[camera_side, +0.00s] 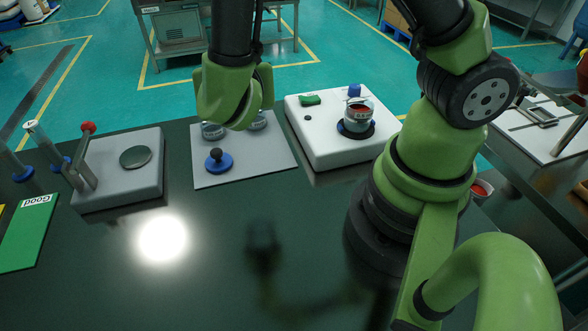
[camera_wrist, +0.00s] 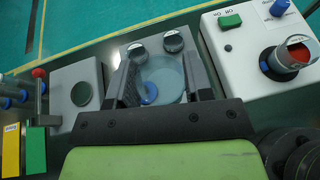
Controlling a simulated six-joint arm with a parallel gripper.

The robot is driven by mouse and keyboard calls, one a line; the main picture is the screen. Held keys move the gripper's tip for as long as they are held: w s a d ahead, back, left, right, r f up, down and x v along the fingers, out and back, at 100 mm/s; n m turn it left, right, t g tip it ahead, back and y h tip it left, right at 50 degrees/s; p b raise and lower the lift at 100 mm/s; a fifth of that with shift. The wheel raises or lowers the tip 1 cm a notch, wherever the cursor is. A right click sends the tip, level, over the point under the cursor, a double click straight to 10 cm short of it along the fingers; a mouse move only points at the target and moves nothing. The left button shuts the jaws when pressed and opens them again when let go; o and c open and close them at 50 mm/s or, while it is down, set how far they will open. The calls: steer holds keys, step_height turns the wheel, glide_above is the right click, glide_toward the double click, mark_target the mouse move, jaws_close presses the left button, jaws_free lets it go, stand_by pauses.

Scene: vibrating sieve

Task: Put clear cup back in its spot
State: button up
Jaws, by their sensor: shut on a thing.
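The clear cup (camera_wrist: 172,84) shows in the wrist view as a pale see-through round between the two dark fingers of my gripper (camera_wrist: 160,62). The gripper is shut on it. A blue knob on a low base (camera_wrist: 150,92) shows through or beside the cup; in the side view this blue piece with a dark ball (camera_side: 217,161) stands on the grey mat (camera_side: 252,168). In the side view my green wrist hides the fingers and the cup, above the mat's back part. I cannot tell the cup's height above the mat.
Two grey labelled containers (camera_side: 212,131) stand at the mat's back. To the right, the white machine (camera_side: 337,147) holds a cup with red contents (camera_side: 358,117). To the left stand a grey block with a red-knobbed lever (camera_side: 120,177) and a green "Good" panel (camera_side: 28,235). The front table is clear.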

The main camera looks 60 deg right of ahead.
steer(key=s+a+f+m+g+h, duration=0.2)
steer(key=s+f+m+g, duration=0.1)
steer(key=s+f, duration=0.5)
glide_above(284, 198)
step_height(284, 198, down, 4)
steer(key=shift+f, duration=2.5)
steer(key=shift+f, duration=0.1)
steer(key=o, duration=0.9)
